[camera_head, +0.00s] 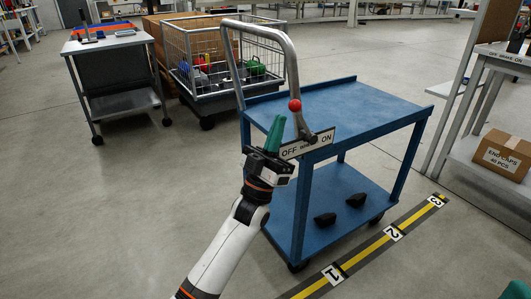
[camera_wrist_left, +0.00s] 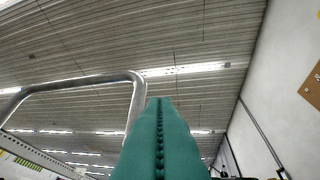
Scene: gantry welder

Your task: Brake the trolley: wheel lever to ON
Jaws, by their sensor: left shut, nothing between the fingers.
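The blue trolley (camera_head: 350,103) stands ahead with its bent metal handle (camera_head: 290,60) on the near left side. The wheel lever's red knob (camera_head: 295,105) is above a white plate (camera_head: 291,149) marked OFF at left and ON at right. The lever leans up and left from its pivot, toward the OFF side. My left gripper (camera_head: 276,126), with green fingers, is shut and empty just left of the lever, pointing up. In the left wrist view its fingers (camera_wrist_left: 160,142) are together beside the handle (camera_wrist_left: 95,80); the lever does not show there. A green tip, apparently my right gripper (camera_head: 515,290), shows at the bottom right corner.
A wire cart (camera_head: 215,55) with coloured items and a grey table (camera_head: 105,43) stand behind at left. A shelf with a cardboard box (camera_head: 503,154) is at right. A yellow-black floor strip (camera_head: 365,252) runs along the trolley's front. Floor at left is clear.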

